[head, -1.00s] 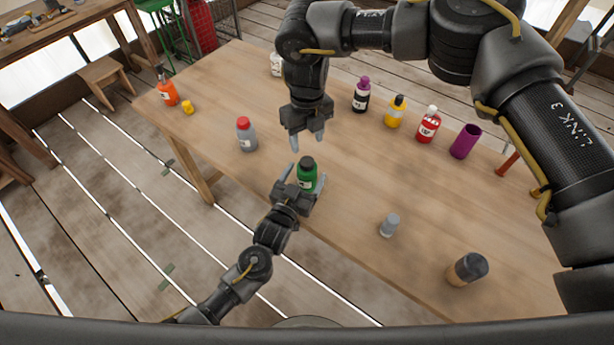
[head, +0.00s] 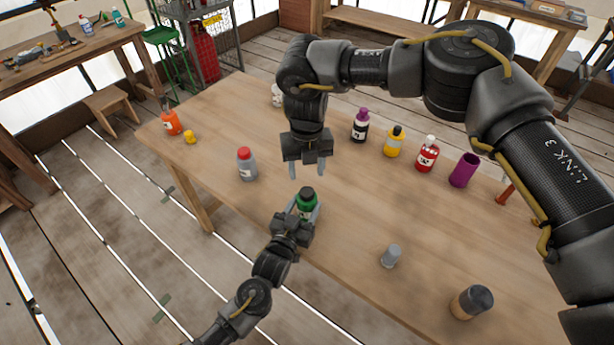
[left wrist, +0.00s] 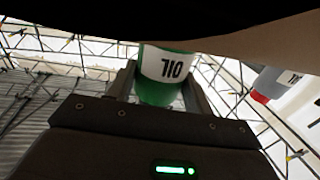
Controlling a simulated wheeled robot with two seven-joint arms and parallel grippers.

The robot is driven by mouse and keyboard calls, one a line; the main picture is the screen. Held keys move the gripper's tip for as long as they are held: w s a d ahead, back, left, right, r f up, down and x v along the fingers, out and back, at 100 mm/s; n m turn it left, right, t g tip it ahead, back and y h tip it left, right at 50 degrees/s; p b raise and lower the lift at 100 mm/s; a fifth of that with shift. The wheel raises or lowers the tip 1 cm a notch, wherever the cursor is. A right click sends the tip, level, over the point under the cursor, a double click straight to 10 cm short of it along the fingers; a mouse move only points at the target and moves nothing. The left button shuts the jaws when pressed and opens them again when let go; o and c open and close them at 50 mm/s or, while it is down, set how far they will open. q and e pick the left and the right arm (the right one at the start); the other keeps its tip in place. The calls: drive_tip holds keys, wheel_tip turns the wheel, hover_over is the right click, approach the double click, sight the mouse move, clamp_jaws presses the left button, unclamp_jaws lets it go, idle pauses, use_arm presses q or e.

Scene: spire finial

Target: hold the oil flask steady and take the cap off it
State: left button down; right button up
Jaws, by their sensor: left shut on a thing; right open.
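The oil flask (head: 306,211) is green and stands upright at the table's near edge, with a dark green cap (head: 306,192) on top. In the left wrist view the flask (left wrist: 162,92) appears upside down, its white label reading OIL, between the two fingers; its cap is out of sight there. My left gripper (head: 304,216) is shut on the flask's body from the near side. My right gripper (head: 306,172) is open and empty, its fingers pointing down, just above and beyond the cap in the head view; they look apart from it.
A grey bottle with a red cap (head: 247,165) stands left of the flask. The table (head: 350,210) between is clear.

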sight(307, 192)
drive_tip(key=m, duration=1.2)
drive_tip(key=shift+m, duration=0.4)
drive_tip(key=m, duration=0.2)
drive_tip(key=shift+m, duration=0.4)
drive_tip(key=m, duration=0.4)
drive_tip(key=shift+m, duration=0.4)
drive_tip(key=m, duration=0.2)
drive_tip(key=shift+m, duration=0.4)
drive_tip(key=m, duration=0.4)
use_arm(q)
drive_tip(key=shift+f, duration=0.1)
use_arm(e)
drive_tip(key=m, duration=0.4)
drive_tip(key=shift+f, duration=4)
